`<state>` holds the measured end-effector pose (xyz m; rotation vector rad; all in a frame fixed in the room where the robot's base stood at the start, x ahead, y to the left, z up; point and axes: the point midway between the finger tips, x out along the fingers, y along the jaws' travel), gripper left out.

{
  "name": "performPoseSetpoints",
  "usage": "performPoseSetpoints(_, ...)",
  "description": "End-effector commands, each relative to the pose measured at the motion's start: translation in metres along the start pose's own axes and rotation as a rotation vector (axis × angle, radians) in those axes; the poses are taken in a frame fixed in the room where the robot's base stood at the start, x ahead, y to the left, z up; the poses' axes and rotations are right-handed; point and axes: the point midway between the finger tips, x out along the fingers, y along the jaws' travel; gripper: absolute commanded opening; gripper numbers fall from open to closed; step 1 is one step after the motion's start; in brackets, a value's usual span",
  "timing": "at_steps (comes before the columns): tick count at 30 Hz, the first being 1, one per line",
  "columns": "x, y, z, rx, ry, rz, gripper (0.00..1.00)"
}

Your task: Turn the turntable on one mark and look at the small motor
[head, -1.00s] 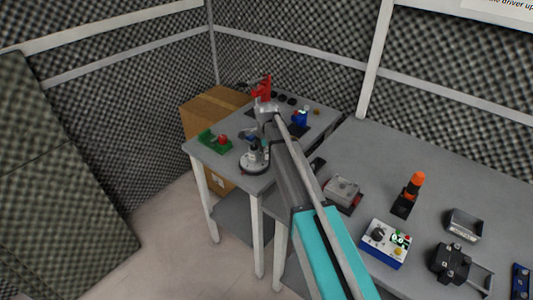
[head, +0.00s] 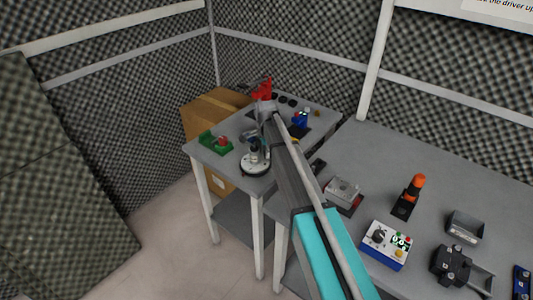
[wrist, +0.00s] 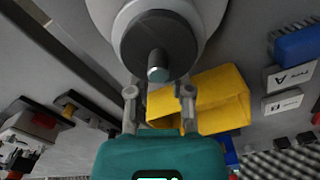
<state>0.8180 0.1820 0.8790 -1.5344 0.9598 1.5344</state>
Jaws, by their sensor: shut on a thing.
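The turntable (head: 256,168) is a pale disc near the front edge of the small far table. It also shows at the top of the wrist view (wrist: 98,12), cut off by the frame. The small motor (head: 254,146) appears as a dark upright body on it; in the wrist view a dark round body (wrist: 132,48) with a teal-tipped shaft points at the camera. My gripper (wrist: 159,92) is shut beside the turntable, seemingly on its near edge; the exact contact is hidden. In the head view my arm partly covers the gripper.
A green fixture (head: 214,143), a red device (head: 262,88) and a blue item (head: 300,119) stand around the turntable. A cardboard box (head: 196,115) is behind. The nearer bench holds a blue control box (head: 384,255) and several other items.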

Motion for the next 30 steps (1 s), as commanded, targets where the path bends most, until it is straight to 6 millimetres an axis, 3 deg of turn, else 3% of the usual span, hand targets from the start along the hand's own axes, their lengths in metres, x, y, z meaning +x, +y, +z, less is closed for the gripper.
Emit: performPoseSetpoints(30, 0.0, -0.024, 0.006, -0.509, 0.0, 0.0, 0.0)
